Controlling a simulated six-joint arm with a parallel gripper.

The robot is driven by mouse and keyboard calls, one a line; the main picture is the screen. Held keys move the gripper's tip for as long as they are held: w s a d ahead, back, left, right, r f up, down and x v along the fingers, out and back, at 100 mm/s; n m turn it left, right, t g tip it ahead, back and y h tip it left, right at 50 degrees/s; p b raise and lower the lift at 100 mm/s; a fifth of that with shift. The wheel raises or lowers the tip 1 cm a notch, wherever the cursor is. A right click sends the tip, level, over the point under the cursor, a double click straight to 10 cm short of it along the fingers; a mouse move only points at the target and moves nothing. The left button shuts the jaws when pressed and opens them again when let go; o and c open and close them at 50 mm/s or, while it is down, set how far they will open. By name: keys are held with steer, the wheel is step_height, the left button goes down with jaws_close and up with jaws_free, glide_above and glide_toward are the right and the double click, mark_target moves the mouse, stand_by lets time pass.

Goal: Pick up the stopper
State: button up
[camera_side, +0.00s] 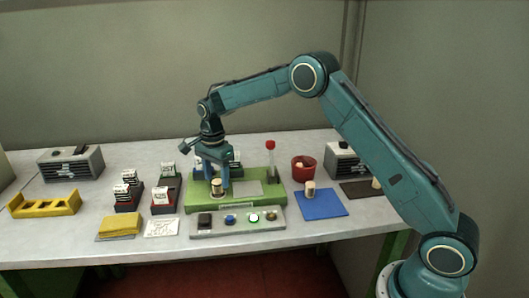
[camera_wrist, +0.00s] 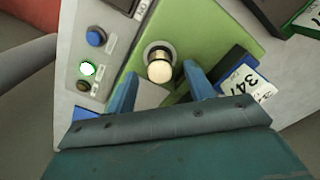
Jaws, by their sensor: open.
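A pale tan cork stopper (camera_side: 217,188) stands upright in a round metal-rimmed seat on the green fixture (camera_side: 263,204). In the wrist view the stopper (camera_wrist: 159,71) shows end-on, with the ring around its base. My gripper (camera_side: 217,180) points down over it, and its two blue fingers are apart. In the wrist view my gripper (camera_wrist: 160,74) has one finger to either side of the stopper, with gaps visible. I cannot tell exactly how far down the fingers reach.
A red-capped tube (camera_side: 270,160) stands upright on the fixture, right of my gripper. Another cork stands on a blue mat (camera_side: 322,206), near a red cup (camera_side: 303,168). A button panel (camera_side: 215,230) lies in front. Dark card holders (camera_side: 127,200) and a yellow block (camera_side: 45,204) are left.

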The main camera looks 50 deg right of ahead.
mark_target(217, 181)
steer(key=shift+f, duration=1.35)
steer(key=c, duration=1.1)
steer(key=shift+r, duration=0.15)
step_height(217, 181, up, 20)
steer(key=shift+f, duration=0.1)
